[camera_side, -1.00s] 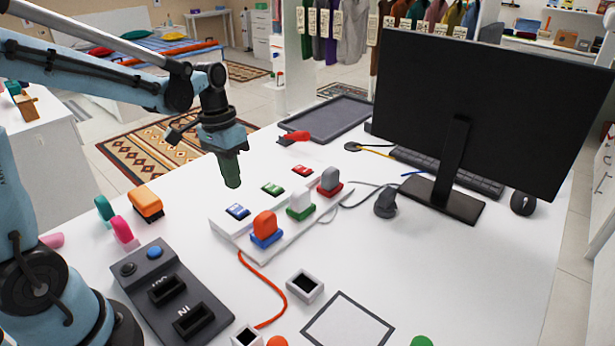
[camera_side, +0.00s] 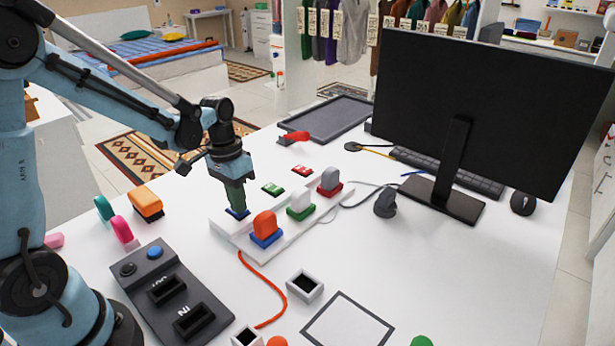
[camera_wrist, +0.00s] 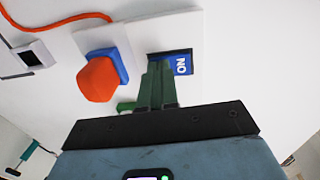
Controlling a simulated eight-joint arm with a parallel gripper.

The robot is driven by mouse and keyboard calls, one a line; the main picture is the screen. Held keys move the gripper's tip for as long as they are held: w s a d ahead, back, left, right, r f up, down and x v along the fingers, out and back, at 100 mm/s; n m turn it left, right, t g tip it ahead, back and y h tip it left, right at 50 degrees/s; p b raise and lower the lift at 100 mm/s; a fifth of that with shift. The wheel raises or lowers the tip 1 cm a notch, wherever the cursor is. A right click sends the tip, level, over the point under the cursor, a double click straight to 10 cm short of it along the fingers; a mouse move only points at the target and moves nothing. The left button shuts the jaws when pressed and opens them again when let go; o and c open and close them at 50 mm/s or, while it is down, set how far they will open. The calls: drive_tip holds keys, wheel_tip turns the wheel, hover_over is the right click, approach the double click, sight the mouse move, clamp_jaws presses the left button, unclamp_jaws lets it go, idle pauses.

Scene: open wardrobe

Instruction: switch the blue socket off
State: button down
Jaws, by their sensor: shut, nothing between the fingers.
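The white power strip (camera_side: 262,248) lies on the table with blue, green and red sockets and a rocker switch behind each. The blue socket (camera_side: 266,240) holds an orange plug (camera_side: 264,223); both also show in the wrist view, the socket (camera_wrist: 106,62) left of my fingers. Its blue switch (camera_side: 237,214) is mostly hidden under my fingertips in the side view. In the wrist view the blue switch (camera_wrist: 184,66) shows "ON" on its right part. My gripper (camera_side: 236,208) is shut and empty, pointing down, its green fingertips (camera_wrist: 161,64) at the switch's left part. Contact looks likely but is not certain.
The green switch (camera_side: 273,189) and red switch (camera_side: 302,171) sit farther along the strip, beside a white plug (camera_side: 300,200) and a grey plug (camera_side: 330,178). An orange cable (camera_side: 262,285) runs toward the front. A monitor (camera_side: 480,110) stands at right.

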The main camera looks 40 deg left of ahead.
drive_tip(key=shift+d+f, duration=0.1)
drive_tip(key=shift+f, duration=0.05)
drive_tip(key=shift+a+r, duration=0.2)
drive_tip(key=shift+a, duration=0.65)
drive_tip(key=shift+r, duration=0.15)
wheel_tip(320, 180, up, 14)
drive_tip(key=d, duration=0.1)
drive_tip(key=shift+d+f, duration=0.2)
drive_tip(key=shift+d, duration=0.15)
idle(0.5)
